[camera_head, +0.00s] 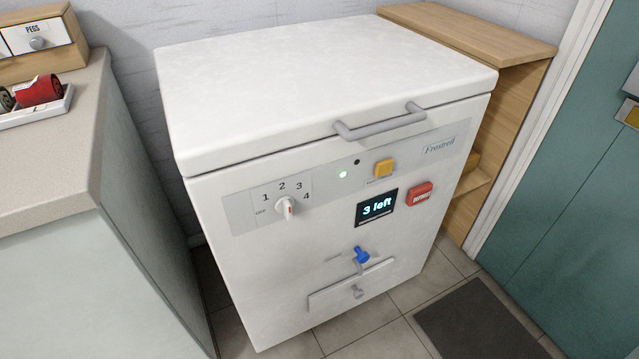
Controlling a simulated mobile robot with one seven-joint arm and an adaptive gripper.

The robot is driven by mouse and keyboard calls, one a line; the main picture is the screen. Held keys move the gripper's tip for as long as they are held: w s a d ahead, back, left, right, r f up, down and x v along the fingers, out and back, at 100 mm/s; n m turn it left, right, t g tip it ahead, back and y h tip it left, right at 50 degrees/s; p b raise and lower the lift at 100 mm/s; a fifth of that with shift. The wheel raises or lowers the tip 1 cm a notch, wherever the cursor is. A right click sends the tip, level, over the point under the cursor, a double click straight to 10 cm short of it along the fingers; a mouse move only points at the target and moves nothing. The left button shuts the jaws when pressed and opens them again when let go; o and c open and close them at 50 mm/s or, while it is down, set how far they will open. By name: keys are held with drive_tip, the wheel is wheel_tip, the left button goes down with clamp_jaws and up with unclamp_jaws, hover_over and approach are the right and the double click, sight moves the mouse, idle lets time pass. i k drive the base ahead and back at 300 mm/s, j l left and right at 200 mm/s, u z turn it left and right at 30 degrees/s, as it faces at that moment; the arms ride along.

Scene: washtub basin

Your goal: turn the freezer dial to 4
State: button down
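The white chest freezer (330,80) stands in the middle with its lid shut. Its dial (285,207) is a small white knob on the upper left of the front panel, ringed by the marks OFF, 1, 2, 3 and 4. The 4 is to the right of the knob and OFF to its left. A small reddish mark shows on the knob, but I cannot tell for sure which setting it points at. My gripper is not in view, and nothing touches the dial.
A counter (50,150) stands left, a wooden shelf unit (505,110) right. A dark mat (480,320) lies on the floor.

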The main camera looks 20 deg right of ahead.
sight(285, 205)
drive_tip(key=k, duration=0.2)
drive_tip(key=k+j+z, duration=0.1)
drive_tip(key=k+z, duration=0.5)
drive_tip(key=z, duration=1)
drive_tip(key=i+j, duration=0.3)
drive_tip(key=j, duration=0.25)
